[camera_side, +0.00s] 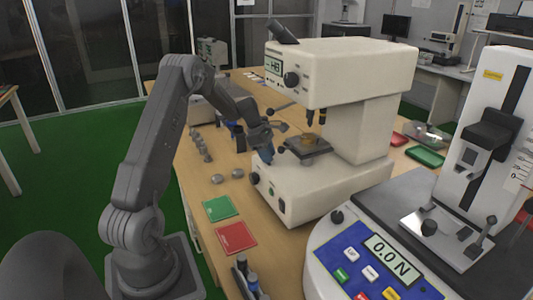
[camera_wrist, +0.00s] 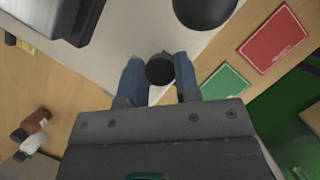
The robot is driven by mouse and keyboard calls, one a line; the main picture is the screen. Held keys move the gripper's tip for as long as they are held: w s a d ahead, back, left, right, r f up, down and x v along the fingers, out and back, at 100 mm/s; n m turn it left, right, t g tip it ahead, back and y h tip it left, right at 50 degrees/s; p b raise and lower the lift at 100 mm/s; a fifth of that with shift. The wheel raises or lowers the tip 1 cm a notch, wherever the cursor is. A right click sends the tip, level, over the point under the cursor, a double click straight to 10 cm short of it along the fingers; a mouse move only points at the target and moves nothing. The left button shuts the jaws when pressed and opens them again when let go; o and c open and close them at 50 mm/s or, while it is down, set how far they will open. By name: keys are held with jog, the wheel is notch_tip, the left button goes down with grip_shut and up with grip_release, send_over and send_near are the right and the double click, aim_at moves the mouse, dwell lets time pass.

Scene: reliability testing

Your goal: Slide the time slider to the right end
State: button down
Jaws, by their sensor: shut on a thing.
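The cream hardness tester (camera_side: 345,75) with an "HB" display stands on the wooden table. My gripper (camera_side: 266,155) is low at the left side of its base, beside the small stage. In the wrist view, my gripper's two blue fingers (camera_wrist: 159,75) are shut on a round black knob (camera_wrist: 160,68), one finger on each side. The knob sits at the edge of the cream base (camera_wrist: 140,38). I take this knob for the time slider, but no label or track shows, so its place along its travel cannot be told. The side view hides the knob behind my gripper.
A green card (camera_side: 219,208) and a red card (camera_side: 236,237) lie in front of the tester's left side. Small metal pieces (camera_side: 217,178) lie nearby. Dark round parts (camera_wrist: 204,8) overhang near the fingers.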

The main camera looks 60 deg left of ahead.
jog(key=c, duration=0.8)
grip_release()
jog(key=shift+r, duration=0.1)
jog(key=v, duration=1.3)
jog(key=shift+s+a+r, duration=0.15)
jog(key=shift+r, duration=0.15)
jog(key=s+d+r+m+y, duration=0.1)
jog(key=s+d+r+m, duration=0.1)
jog(key=s+d+m, duration=0.4)
jog(key=s+d+r+m+t+y, duration=0.1)
jog(key=s+d+m, duration=0.5)
jog(key=d+m, duration=0.6)
jog(key=s+d+r+m+t+y, duration=0.1)
jog(key=s+d+m, duration=0.5)
jog(key=d, duration=1.3)
jog(key=shift+s+d+r+m, duration=0.2)
jog(key=shift+r+m, duration=0.25)
jog(key=shift+m, duration=0.3)
jog(key=shift+s+d+r+m, duration=0.15)
jog(key=shift+r+m, duration=0.3)
jog(key=shift+m, duration=0.3)
